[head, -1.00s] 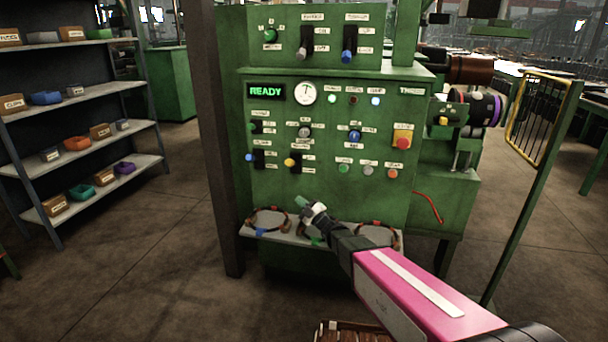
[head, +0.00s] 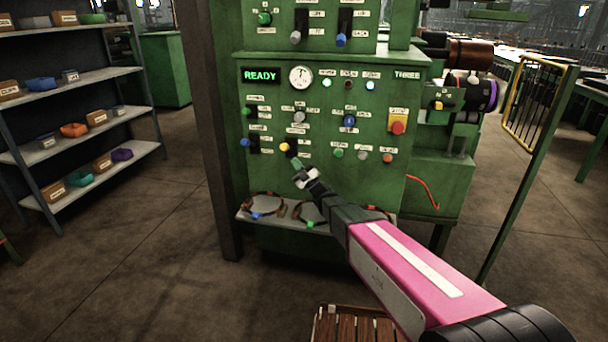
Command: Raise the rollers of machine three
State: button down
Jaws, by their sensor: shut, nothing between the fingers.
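The green machine panel (head: 320,190) stands ahead, labelled THREE at its upper right, with a lit READY display (head: 262,76). It carries labelled levers, knobs and buttons; most small labels are too small to read. My gripper (head: 296,164) is shut and empty, its tip just below and close to a yellow-knobbed lever (head: 285,147). I cannot tell whether they touch. A blue-knobbed lever (head: 246,142) is to the left, and a blue knob (head: 349,121) is up to the right. The rollers (head: 480,94) show at the machine's right side.
A ledge (head: 290,216) below the panel holds several looped sleeves. A red stop button (head: 398,127) is on the panel's right. A yellow guard gate (head: 535,105) stands right, shelves (head: 80,130) left, and a wooden crate (head: 350,325) low in front.

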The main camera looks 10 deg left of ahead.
aim_at(288, 148)
jog(key=shift+x, duration=1.95)
